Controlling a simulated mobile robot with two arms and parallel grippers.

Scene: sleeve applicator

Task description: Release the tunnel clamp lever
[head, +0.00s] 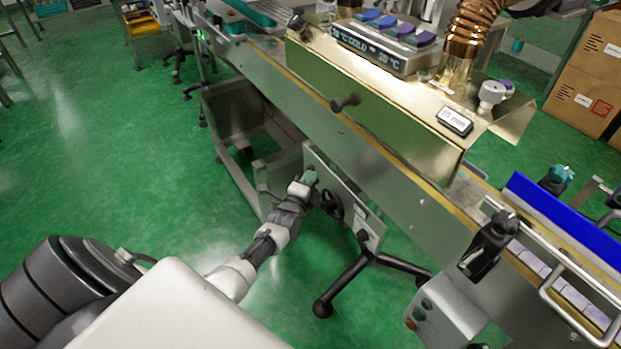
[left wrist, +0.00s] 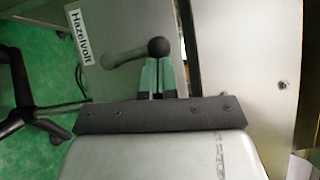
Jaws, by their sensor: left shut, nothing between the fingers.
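A dark clamp lever (left wrist: 125,56) with a round ball end shows in the left wrist view, lying roughly sideways across a grey panel marked Hazelvolt. My left gripper (left wrist: 158,72) is shut and empty, its greenish fingertips close to the ball end. I cannot tell whether they touch it. In the head view my left gripper (head: 310,177) is at the upper part of the panel below the gold tunnel (head: 390,125). The lever cannot be made out clearly there. My right gripper is not in view.
The conveyor side rail (head: 380,170) runs diagonally above the panel (head: 372,240). A dark handwheel (head: 332,204) is just right of my left gripper. A black stand with splayed legs (head: 365,265) is below. Green floor lies open to the left.

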